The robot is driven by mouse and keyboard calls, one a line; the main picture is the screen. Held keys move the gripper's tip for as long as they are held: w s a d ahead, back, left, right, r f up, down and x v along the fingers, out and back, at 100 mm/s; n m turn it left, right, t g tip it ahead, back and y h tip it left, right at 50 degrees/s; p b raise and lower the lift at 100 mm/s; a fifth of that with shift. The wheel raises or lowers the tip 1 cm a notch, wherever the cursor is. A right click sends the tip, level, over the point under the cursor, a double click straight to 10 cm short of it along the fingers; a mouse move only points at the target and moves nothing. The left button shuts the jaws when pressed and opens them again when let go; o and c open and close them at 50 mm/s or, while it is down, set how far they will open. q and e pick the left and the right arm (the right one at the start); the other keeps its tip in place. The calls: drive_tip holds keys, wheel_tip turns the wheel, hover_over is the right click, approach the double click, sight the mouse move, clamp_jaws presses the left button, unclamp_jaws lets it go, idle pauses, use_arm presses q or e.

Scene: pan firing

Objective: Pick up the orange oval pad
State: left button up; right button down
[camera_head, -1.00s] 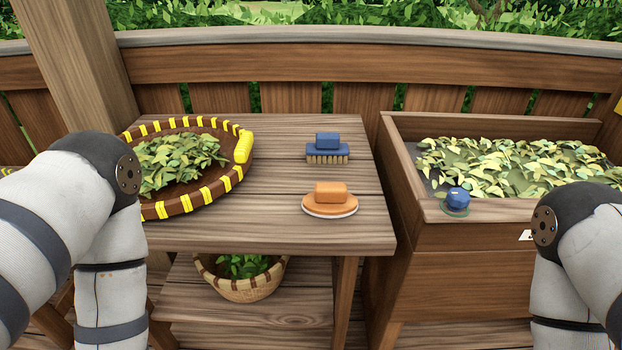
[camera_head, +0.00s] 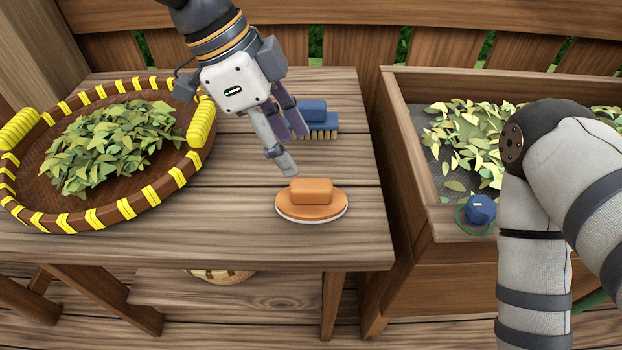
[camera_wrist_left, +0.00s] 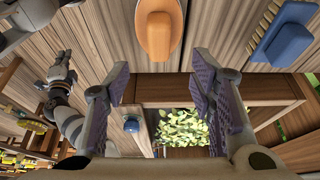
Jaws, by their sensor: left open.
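The orange oval pad (camera_head: 312,207) lies on the wooden table near its right front part. It has a block-shaped orange handle on top and a pale rim below. It also shows at the top of the left wrist view (camera_wrist_left: 158,28). My left gripper (camera_head: 294,154) is open and empty, above the table just behind and slightly left of the pad, apart from it. In the left wrist view its two fingers (camera_wrist_left: 160,85) are spread wide with nothing between them. My right arm shows at the right, but its gripper is out of the head view.
A blue brush (camera_head: 318,122) lies behind the pad, close to my left gripper's fingers. A round basket (camera_head: 128,205) of leaves fills the table's left. A wooden bin (camera_head: 412,170) of leaves stands at the right, with a blue knob (camera_head: 480,209). Table left of the pad is clear.

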sight(311, 183)
use_arm(q)
drive_tip(key=x, duration=0.9)
drive_tip(key=shift+s+f, duration=0.1)
drive_tip(key=shift+f, duration=0.15)
clamp_jaws()
